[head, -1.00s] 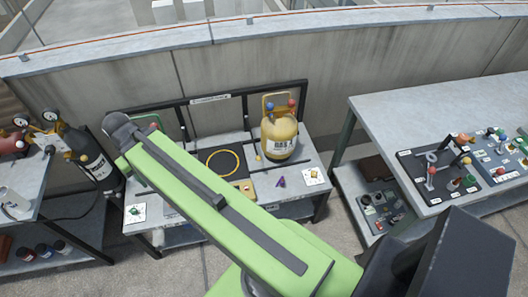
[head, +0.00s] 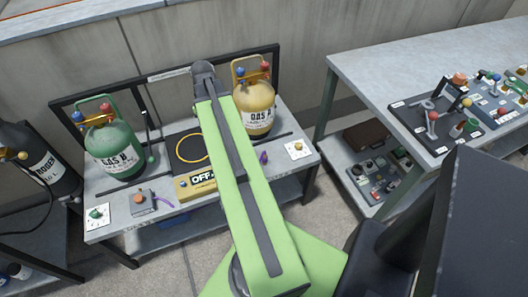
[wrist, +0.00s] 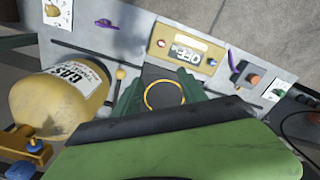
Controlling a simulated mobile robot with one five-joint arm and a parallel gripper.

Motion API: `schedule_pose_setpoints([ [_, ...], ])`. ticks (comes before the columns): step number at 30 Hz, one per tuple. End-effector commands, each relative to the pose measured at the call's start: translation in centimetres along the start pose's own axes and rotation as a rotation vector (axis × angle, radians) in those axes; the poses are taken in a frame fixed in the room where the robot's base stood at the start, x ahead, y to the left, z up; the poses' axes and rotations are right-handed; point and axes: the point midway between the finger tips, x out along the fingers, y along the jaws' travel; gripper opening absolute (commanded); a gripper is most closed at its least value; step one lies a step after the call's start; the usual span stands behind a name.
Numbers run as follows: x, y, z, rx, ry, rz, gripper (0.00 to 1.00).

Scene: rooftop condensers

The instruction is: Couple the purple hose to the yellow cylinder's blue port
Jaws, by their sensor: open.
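The yellow cylinder (head: 256,112) stands upright at the right of the bench, with a blue fitting (head: 241,71) and a red fitting on top. It also shows at the left of the wrist view (wrist: 60,100), its blue part (wrist: 36,146) low. A small purple piece (head: 263,157) lies right of my arm, in front of this cylinder; it also shows in the wrist view (wrist: 105,23). A second purple piece (head: 163,200) lies by a grey box, also in the wrist view (wrist: 233,61). I cannot tell which is the hose. My gripper (wrist: 162,82) is open and empty above the bench.
A yellow ring (head: 193,148) lies on a dark pad, beside a yellow OFF box (head: 196,184). The green cylinder (head: 115,150) stands at the left. A black frame (head: 165,77) runs along the bench's back. Another table (head: 405,70) with fittings is at right.

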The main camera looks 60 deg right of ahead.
Motion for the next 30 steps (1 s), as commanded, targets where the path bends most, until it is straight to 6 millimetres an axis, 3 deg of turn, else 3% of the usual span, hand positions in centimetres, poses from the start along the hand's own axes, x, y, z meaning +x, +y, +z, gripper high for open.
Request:
schedule_pose_setpoints([
  [1,4.5,3.8,2.1,0.022,0.000,0.000,0.49],
  [3,6.8,7.9,5.0,0.029,0.000,0.000,0.49],
  [6,9.1,12.1,8.7,0.036,0.000,0.000,0.49],
  [9,10.2,14.4,11.1,0.038,0.000,0.000,0.49],
  [13,10.4,15.5,12.3,0.037,0.000,0.000,0.49],
  [20,10.9,15.5,12.3,0.035,0.000,0.000,0.49],
  [26,13.9,15.4,12.3,0.036,0.000,0.000,0.49],
  [30,16.9,15.4,12.3,0.036,0.000,0.000,0.49],
])
